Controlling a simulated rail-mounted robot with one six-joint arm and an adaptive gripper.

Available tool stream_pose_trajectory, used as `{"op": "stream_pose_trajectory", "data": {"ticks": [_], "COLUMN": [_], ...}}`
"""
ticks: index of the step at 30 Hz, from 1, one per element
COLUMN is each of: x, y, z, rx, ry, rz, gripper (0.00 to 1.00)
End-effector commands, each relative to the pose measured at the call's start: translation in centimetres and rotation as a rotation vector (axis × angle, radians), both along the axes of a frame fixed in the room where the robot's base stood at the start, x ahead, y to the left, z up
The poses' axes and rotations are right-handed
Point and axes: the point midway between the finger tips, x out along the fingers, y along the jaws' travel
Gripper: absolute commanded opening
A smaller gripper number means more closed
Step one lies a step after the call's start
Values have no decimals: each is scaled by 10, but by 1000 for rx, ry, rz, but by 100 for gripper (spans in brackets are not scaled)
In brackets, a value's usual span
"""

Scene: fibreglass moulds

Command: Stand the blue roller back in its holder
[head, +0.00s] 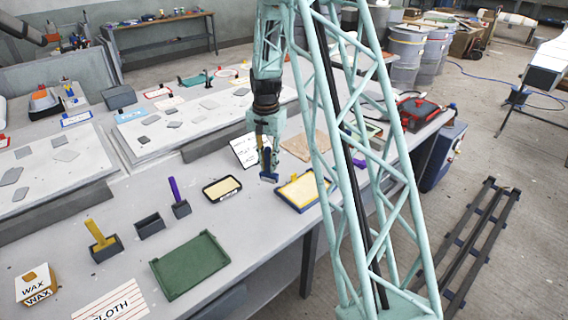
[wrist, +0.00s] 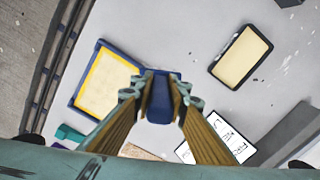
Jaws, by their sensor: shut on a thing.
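My gripper (head: 264,148) hangs above the table and is shut on the blue roller (head: 269,177). The roller's blue body shows between the fingers in the wrist view (wrist: 160,108), and the fingers hide part of it. It looks roughly upright, low beside the blue-rimmed tray with a yellow inside (head: 284,202); I cannot tell whether it touches the table. A dark, empty box-shaped holder (head: 150,225) stands to the left, between a holder with a yellow-handled roller (head: 97,233) and a holder with a purple-handled roller (head: 176,192).
A black-rimmed tray (head: 222,189) lies between my gripper and the holders. Mould slabs fill the back.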

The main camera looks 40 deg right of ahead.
Motion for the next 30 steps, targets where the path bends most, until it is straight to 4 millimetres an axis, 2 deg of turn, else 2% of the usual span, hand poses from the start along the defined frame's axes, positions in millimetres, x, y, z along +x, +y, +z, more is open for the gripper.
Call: {"op": "stream_pose_trajectory", "data": {"ticks": [1, 9, 21, 27, 30], "x": [4, 19, 28, 28, 27], "y": [14, 83, 186, 232, 248], "z": [-4, -14, -28, -35, -37], "rx": [0, 0, 0, 0, 0], "ry": [0, 0, 0, 0, 0], "rz": [47, 309, 695, 868, 933], "gripper": [0, 0, 0, 0, 0]}}
